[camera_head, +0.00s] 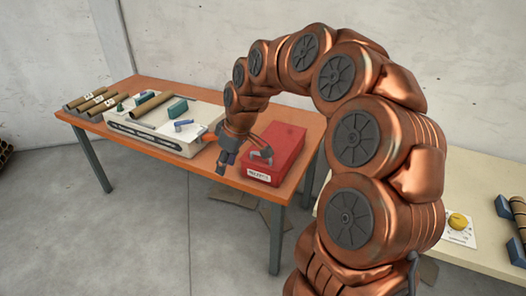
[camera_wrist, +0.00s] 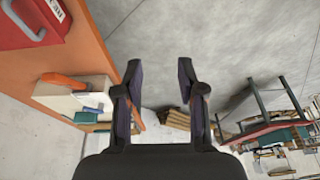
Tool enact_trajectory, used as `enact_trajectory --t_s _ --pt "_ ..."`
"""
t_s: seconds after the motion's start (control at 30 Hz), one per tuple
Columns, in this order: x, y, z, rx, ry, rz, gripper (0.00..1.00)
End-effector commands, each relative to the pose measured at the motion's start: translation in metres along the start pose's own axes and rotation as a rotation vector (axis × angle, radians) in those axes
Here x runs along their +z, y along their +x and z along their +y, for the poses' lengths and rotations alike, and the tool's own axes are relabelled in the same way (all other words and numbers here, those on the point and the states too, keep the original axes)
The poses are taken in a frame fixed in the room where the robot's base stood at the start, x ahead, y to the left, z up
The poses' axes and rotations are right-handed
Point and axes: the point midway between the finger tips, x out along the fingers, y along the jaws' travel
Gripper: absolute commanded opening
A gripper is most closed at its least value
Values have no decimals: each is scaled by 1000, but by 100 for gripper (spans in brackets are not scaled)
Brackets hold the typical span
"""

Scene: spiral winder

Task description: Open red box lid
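The red box (camera_head: 285,140) sits at the right end of the orange-topped table, with a white label on its front. Its lid looks closed. In the wrist view the red box (camera_wrist: 32,20) shows at the top left corner, cut off by the frame, with a thin grey handle on one face. My gripper (camera_head: 241,162) is at the table's front edge, beside and partly in front of the box in the head view. In the wrist view my gripper (camera_wrist: 160,72) is open, its two dark fingers apart with nothing between them. The box lies outside the fingers, to their left.
A white case (camera_head: 150,137) with teal blocks and a brown tube stands on the table (camera_head: 240,182) left of the box. Several brown tubes (camera_head: 92,100) lie further left. A cream table (camera_head: 470,185) with a yellow knob (camera_head: 458,221) stands at right.

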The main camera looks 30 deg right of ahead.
Motion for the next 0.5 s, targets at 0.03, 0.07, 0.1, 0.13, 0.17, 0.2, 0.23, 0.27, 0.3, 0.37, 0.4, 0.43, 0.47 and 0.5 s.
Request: enact_trajectory --t_s 0.03,0.07,0.1,0.13,0.17,0.2,0.23,0.27,0.3,0.37,0.4,0.43,0.47,0.5 --pt "-5 7 23 11 -6 17 39" --pt "-8 8 37 22 -12 31 39" --pt "-9 13 55 34 -21 44 39" --pt "-9 17 69 43 -26 51 39" --pt "-9 20 84 56 -31 59 39" --pt "-8 23 103 74 -36 70 39" --pt "-6 27 117 86 -41 75 39" --pt "-3 31 130 98 -45 78 39" --pt "0 34 148 118 -50 84 39" --pt "7 39 173 145 -54 89 39" --pt "13 43 186 159 -58 87 39" --pt "16 45 196 169 -59 86 39" --pt "20 47 204 179 -62 86 39" --pt "24 48 214 191 -63 85 39"
